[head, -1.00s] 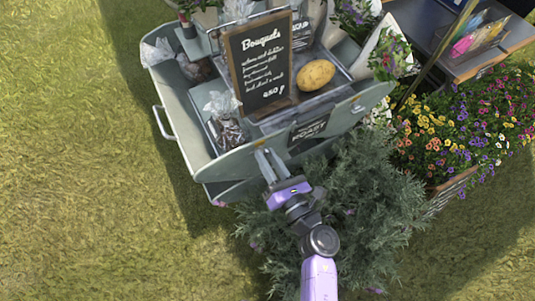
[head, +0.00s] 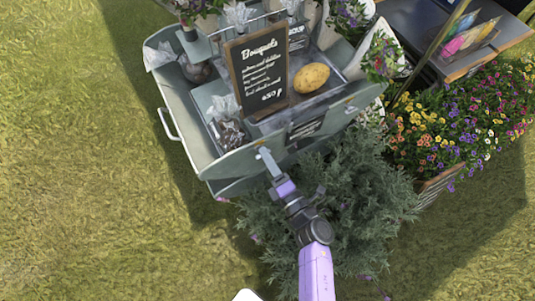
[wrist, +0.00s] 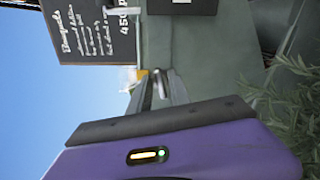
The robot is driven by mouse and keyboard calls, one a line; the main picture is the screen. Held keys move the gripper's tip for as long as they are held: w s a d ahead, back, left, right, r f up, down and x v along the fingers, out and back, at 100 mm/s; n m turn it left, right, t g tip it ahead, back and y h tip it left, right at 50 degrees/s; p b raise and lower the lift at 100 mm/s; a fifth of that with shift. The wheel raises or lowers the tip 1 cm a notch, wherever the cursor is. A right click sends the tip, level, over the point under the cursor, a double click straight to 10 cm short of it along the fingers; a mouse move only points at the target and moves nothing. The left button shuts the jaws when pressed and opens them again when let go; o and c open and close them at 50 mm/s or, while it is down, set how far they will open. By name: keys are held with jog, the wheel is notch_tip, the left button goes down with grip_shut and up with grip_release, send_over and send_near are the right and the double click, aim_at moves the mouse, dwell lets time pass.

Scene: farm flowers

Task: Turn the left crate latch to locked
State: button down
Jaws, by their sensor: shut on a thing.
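The grey-green crate (head: 236,162) stands in the upper middle of the head view, and its wall (wrist: 222,62) fills the right part of the wrist view. My gripper (head: 266,156) is at the crate's near side, below the chalkboard sign. In the wrist view my gripper (wrist: 158,78) has its fingers around a small metal piece, which I take to be the left crate latch (wrist: 160,86). The fingers hide much of it, and its turn angle cannot be told. In the head view the latch is hidden behind the fingers.
A leafy bush (head: 345,205) is close beside my arm. A flower planter (head: 450,130) and a table (head: 490,55) stand at right. Open grass (head: 80,180) lies left.

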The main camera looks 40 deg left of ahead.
jog(key=shift+f+m+p, duration=0.1)
jog(key=shift+m+p, duration=0.3)
jog(key=shift+m, duration=0.8)
jog(key=c, duration=1.3)
grip_release()
jog(key=shift+o, duration=0.2)
jog(key=shift+d, duration=0.1)
jog(key=p+v, duration=0.2)
jog(key=v, duration=0.5)
jog(key=shift+d+p, duration=0.3)
jog(key=shift+d, duration=0.05)
jog(key=shift+s, duration=0.15)
